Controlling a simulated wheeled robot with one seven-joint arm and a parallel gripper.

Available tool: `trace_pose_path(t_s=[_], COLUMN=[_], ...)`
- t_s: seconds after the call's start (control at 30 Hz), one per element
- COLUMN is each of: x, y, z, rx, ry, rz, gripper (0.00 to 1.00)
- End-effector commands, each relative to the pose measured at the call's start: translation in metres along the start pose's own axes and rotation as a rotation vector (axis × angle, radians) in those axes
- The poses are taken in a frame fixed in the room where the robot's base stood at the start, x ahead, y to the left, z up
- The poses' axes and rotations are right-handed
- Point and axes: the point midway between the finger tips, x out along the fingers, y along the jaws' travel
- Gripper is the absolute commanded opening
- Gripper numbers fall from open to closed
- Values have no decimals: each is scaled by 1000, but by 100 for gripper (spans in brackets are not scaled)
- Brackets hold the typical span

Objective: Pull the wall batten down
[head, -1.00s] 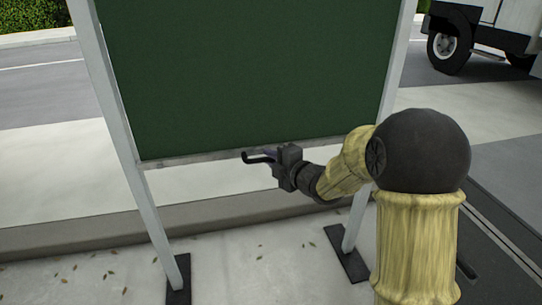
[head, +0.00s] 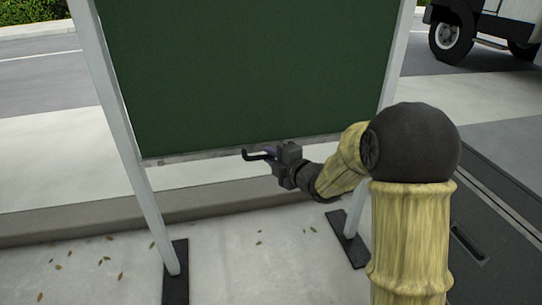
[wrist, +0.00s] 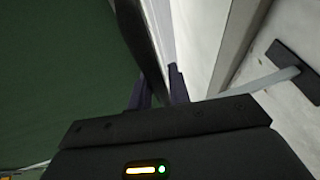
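The wall is a dark green sheet (head: 245,70) hung between two pale posts. The batten (head: 200,154) is a thin grey bar along its lower edge; its pale strip also shows in the wrist view (wrist: 157,28). A black bent handle (head: 250,155) sits at the batten's middle and shows as a dark curved bar in the wrist view (wrist: 143,45). My gripper (head: 270,152) is at this handle. In the wrist view its two purple fingers (wrist: 160,90) stand on either side of the bar and appear closed on it. The exact contact is partly hidden by the gripper body.
The left post (head: 125,135) and right post (head: 393,75) stand on dark flat feet, the left foot (head: 176,285) and right foot (head: 347,240). A low kerb (head: 60,222) runs behind them. A truck (head: 490,20) stands at the upper right.

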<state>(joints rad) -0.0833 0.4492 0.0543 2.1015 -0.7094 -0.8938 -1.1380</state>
Motion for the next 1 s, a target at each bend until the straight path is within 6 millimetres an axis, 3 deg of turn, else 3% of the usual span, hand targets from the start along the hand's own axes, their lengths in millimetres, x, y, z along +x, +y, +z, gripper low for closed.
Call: trace_pose_path(t_s=[0.03, 0.1, 0.53, 1.0], x=[-1, 0, -9, -95], y=[-7, -6, -1, 1], z=[0, 0, 0, 0], rx=[4, 4, 2, 4], ry=[-1, -1, 0, -4], rz=[-14, -12, -6, -7], gripper=[26, 36, 36, 36])
